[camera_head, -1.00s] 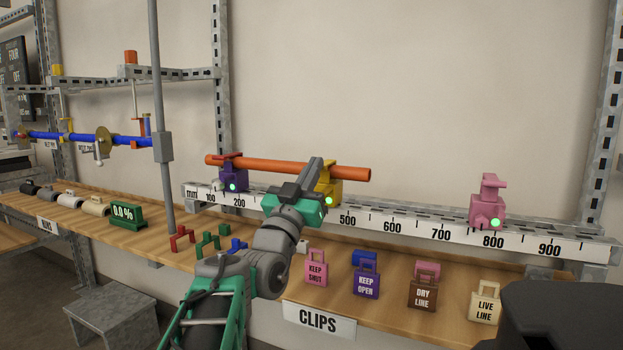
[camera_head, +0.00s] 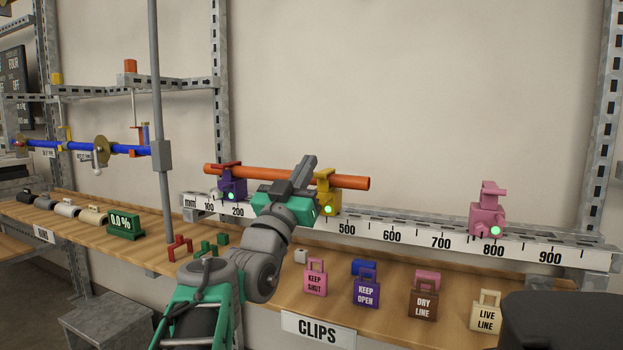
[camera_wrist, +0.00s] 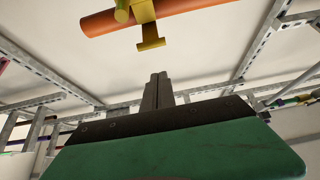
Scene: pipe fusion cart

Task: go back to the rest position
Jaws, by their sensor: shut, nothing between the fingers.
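My gripper (camera_head: 304,166) is in front of the marked rail, close to the orange pipe in the picture, with its fingers together and empty. In the wrist view the closed fingers (camera_wrist: 157,92) point toward the yellow clamp (camera_wrist: 149,35) and the orange pipe (camera_wrist: 150,18), with a visible gap to both. In the head view the orange pipe (camera_head: 345,181) lies across the purple clamp (camera_head: 231,182) and the yellow clamp (camera_head: 328,195). My arm hides part of the rail between these clamps.
The marked rail (camera_head: 410,229) carries a pink clamp (camera_head: 488,210) near 800. Padlock-shaped tags, such as the brown one (camera_head: 423,302), stand on the wooden shelf (camera_head: 395,284). A grey upright post (camera_head: 159,110) rises left of my arm. A blue pipe (camera_head: 75,146) is farther left.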

